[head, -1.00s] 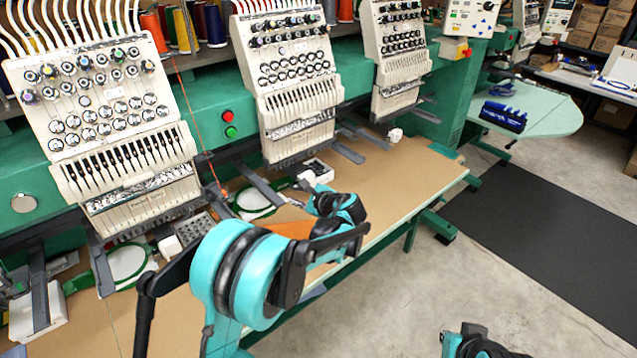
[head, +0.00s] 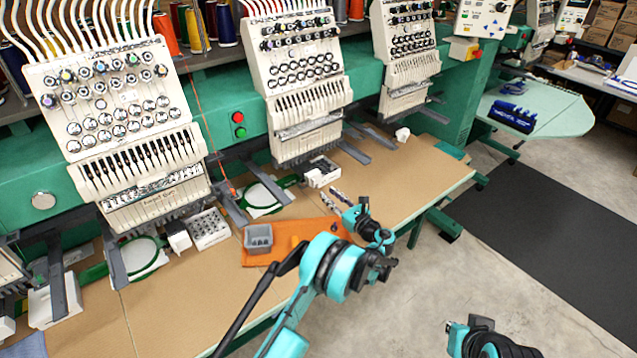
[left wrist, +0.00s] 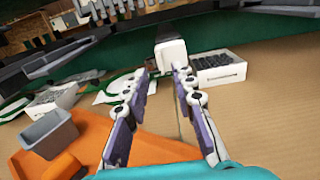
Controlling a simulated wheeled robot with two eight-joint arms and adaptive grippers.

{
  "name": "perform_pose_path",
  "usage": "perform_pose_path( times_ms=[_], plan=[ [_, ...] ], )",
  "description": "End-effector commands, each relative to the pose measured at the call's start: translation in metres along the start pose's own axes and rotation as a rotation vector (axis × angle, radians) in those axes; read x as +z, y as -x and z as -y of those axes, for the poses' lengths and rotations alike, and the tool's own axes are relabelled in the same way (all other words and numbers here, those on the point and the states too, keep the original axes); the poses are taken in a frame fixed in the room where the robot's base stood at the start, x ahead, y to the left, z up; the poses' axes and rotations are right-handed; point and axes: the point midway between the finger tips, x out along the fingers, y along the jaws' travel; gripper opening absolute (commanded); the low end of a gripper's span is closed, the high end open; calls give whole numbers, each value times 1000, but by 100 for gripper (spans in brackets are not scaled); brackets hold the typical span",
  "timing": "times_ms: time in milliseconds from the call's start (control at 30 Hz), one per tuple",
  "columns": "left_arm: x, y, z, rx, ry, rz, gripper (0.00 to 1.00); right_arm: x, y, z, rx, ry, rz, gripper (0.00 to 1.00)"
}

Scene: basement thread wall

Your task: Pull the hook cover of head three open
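My left gripper (head: 334,199) reaches over the table's front toward the middle of the visible heads (head: 305,85). In the left wrist view its two fingers (left wrist: 162,80) are spread apart, with nothing between them. A white rounded block (left wrist: 171,56), which looks like a hook cover, stands just beyond the fingertips, roughly between their lines and apparently not touched. It seems to sit under the middle head; no head number is readable. My right gripper (head: 470,338) is at the bottom edge, off the table; its fingers cannot be made out.
A white tray of dark parts (left wrist: 222,68) stands right of the block. A grey bin (head: 258,238) sits on an orange mat (head: 290,233) in front. Green hoops (head: 270,193) and dark arms jut out below the heads. The tan table (head: 420,175) is clear at right.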

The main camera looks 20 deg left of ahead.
Motion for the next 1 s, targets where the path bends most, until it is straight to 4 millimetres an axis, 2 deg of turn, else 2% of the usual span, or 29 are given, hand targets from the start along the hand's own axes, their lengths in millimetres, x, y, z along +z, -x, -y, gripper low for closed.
perform_pose_path(
  times_ms=[433, 600, 833, 867, 933, 1000],
  plan=[
    [-2, -65, -1, 2, 0, 0, 26, 7, -9, 0, 0, 0, 0, 0],
    [-1, -75, -1, 2, 1, -1, 26, 7, -10, 0, 0, 0, 0, 0],
    [0, -76, -1, 1, 1, -1, 26, 7, -10, 0, 0, 0, 0, 0],
    [0, -76, -1, 1, 1, -1, 21, 7, -10, 0, 0, 0, 0, 0],
    [0, -76, -1, 1, 1, -1, 2, 7, -10, 0, 0, 0, 0, 0],
    [0, -76, -1, 1, 1, -1, 0, 7, -10, 0, 0, 0, 0, 0]
  ],
)
